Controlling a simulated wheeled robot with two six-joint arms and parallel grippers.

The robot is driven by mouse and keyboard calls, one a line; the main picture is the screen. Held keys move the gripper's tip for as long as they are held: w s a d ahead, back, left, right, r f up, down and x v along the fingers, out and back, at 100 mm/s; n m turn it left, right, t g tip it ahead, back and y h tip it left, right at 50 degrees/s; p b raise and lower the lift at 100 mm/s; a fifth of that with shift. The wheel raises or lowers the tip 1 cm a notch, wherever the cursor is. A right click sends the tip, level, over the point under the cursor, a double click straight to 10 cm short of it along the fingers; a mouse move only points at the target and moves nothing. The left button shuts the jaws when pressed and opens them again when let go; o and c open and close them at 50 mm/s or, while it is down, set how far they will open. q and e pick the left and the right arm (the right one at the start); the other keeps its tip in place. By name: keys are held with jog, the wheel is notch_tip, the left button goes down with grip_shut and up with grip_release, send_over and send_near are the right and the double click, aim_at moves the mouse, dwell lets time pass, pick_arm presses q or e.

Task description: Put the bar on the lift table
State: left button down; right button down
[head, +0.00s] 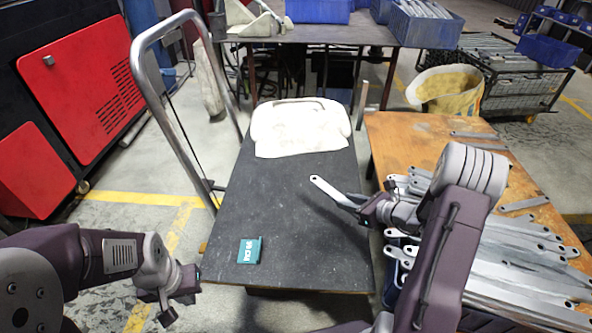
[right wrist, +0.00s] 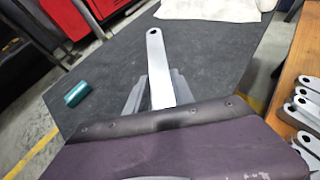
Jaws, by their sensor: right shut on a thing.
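The bar (head: 331,190) is a flat grey metal strip with a hole at its rounded end. My right gripper (head: 362,206) is shut on it and holds it over the right side of the lift table (head: 290,220), which has a dark top and a tubular handle. In the right wrist view the bar (right wrist: 157,66) points away from the gripper (right wrist: 156,92), its free end over the dark top. I cannot tell whether it touches the top. My left gripper (head: 180,291) is beside the table's near left corner, holding nothing visible; its finger gap is unclear.
A teal box (head: 249,251) lies near the table's front left and a pale cloth (head: 299,127) covers its far end. The middle is clear. A wooden bench (head: 420,135) with many similar bars stands at right. The handle (head: 150,105) rises at left.

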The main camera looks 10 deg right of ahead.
jog(key=shift+w+d+f, duration=0.15)
jog(key=shift+w, duration=0.05)
jog(key=a+f+b, duration=0.1)
jog(key=a+f, duration=0.1)
jog(key=a, duration=0.1)
jog(key=w+a+f+b, duration=0.1)
jog(key=a+f+b, duration=0.1)
jog(key=a, duration=0.2)
jog(key=w+a+f+b, duration=0.1)
jog(key=a+f, duration=0.1)
jog(key=a, duration=0.2)
jog(key=shift+w+f+b, duration=0.25)
jog(key=shift+f+b, duration=0.1)
jog(key=shift+b, duration=0.05)
jog(key=shift+w+a, duration=0.1)
jog(key=shift+a, duration=0.15)
notch_tip(320, 180, down, 4)
jog(key=shift+f+b, duration=0.2)
jog(key=shift+b, duration=0.95)
jog(key=shift+r, duration=0.15)
jog(key=c, duration=1.1)
grip_release()
